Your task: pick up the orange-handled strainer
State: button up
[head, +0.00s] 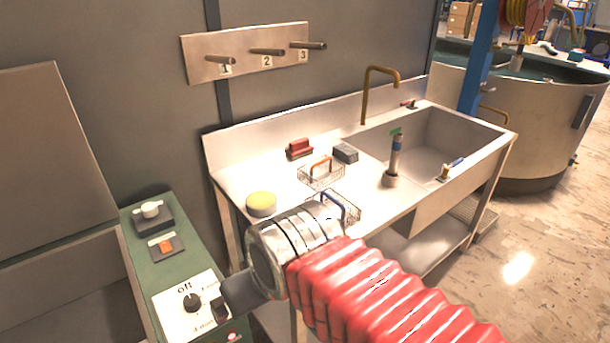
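The orange-handled strainer (321,174) is a small wire basket with an arched orange handle. It stands upright on the steel counter left of the sink, in the head view. A similar strainer with a blue handle (334,198) is nearer to me, partly hidden behind my arm. My gripper (232,300) is a dark shape at the end of my red-sleeved arm. It is low and left of the strainer, near the green control panel, and well apart from the strainer. Its fingers are not clear enough to tell open from shut.
A yellow round sponge (261,204), a red brush-like block (299,149) and a grey block (345,153) lie around the strainers. A torch-like tool (395,160) stands by the sink (452,140). A numbered peg rack (245,54) hangs above. The green panel (180,245) is at left.

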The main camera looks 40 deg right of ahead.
aim_at(311, 180)
jog(key=u, duration=3.3)
jog(key=k, duration=0.75)
jog(key=u, duration=0.05)
